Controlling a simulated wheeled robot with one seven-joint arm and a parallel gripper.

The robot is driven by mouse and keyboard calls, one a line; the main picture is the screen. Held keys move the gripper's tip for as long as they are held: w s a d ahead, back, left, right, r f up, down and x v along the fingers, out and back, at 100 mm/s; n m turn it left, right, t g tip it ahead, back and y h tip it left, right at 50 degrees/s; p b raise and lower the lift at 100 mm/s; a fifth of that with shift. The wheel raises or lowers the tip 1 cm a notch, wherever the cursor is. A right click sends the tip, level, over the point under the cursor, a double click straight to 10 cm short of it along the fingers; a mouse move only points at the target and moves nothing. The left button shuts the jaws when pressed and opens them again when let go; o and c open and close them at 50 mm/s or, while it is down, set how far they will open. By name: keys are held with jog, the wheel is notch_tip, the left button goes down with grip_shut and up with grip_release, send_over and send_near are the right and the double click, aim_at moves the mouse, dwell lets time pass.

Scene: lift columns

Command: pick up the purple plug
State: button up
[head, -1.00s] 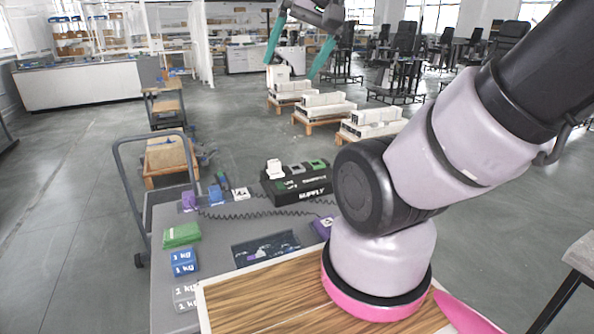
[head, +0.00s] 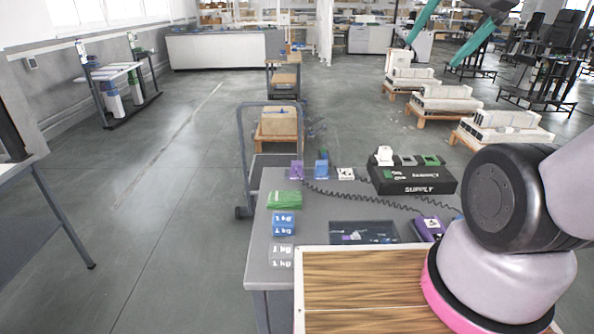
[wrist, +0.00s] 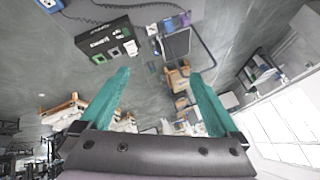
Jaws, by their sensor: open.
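The purple plug (head: 297,171) stands at the back left of the grey table (head: 262,235), with a dark coiled cable beside it. It also shows small near the top of the wrist view (wrist: 185,19). A blue plug (head: 321,167) and a white one (head: 346,174) stand to its right. My gripper (head: 432,52) has teal fingers and is raised high, well away from the plugs. In the wrist view my gripper (wrist: 160,75) is open, with nothing between its fingers.
A black supply box (head: 415,180) with sockets stands right of the plugs. A purple unit (head: 430,228) sits nearer. Green (head: 285,200), blue (head: 284,223) and white blocks lie along the left edge. A cart with a tall handle (head: 242,150) stands behind the table.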

jog(key=shift+c, duration=1)
jog(key=m+g+y, duration=0.3)
jog(key=m+g, duration=0.4)
jog(key=m, duration=0.7)
send_over(297, 163)
jog(key=d, duration=0.4)
notch_tip(297, 163, down, 36)
jog(key=r, duration=0.1)
jog(key=shift+h, duration=0.3)
jog(key=x, duration=1.1)
jog(key=shift+f, duration=0.35)
jog(key=c, duration=1.3)
